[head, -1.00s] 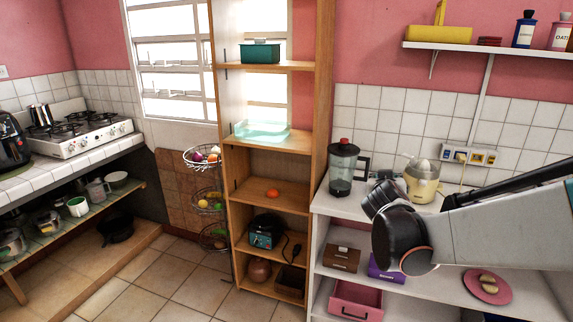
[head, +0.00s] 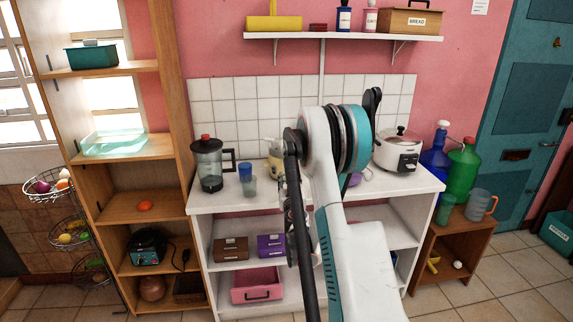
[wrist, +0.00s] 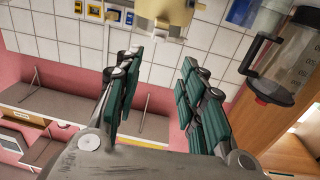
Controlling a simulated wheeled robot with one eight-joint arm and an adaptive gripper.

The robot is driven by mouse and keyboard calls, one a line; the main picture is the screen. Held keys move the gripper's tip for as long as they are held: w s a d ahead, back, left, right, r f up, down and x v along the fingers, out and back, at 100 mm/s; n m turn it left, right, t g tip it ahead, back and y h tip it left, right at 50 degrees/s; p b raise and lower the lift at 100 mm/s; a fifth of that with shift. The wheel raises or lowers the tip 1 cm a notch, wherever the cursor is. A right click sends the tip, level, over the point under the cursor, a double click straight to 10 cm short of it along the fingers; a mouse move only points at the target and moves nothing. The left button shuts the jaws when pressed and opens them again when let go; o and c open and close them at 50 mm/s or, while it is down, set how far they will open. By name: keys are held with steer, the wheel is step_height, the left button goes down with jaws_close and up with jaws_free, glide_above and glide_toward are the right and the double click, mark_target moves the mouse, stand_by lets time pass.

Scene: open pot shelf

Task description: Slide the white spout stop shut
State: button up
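The cream-yellow juicer (head: 275,168) stands on the white counter in the head view, mostly hidden behind my arm. Part of its cream body (wrist: 155,8) shows at the top edge of the wrist view, beyond the fingertips. In the head view my arm hides most of the gripper. It appears apart from the juicer.
A blender (head: 210,165) and a blue cup (head: 245,172) stand left of the juicer. A white cooker (head: 398,150) stands to the right. A wall shelf (head: 340,37) runs above. The counter front (head: 222,200) is clear at left.

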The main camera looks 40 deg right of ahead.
mark_target(286, 162)
steer(key=b+x, duration=0.3)
steer(key=x, duration=1)
steer(key=shift+w+d, duration=0.25)
steer(key=shift+w, duration=0.1)
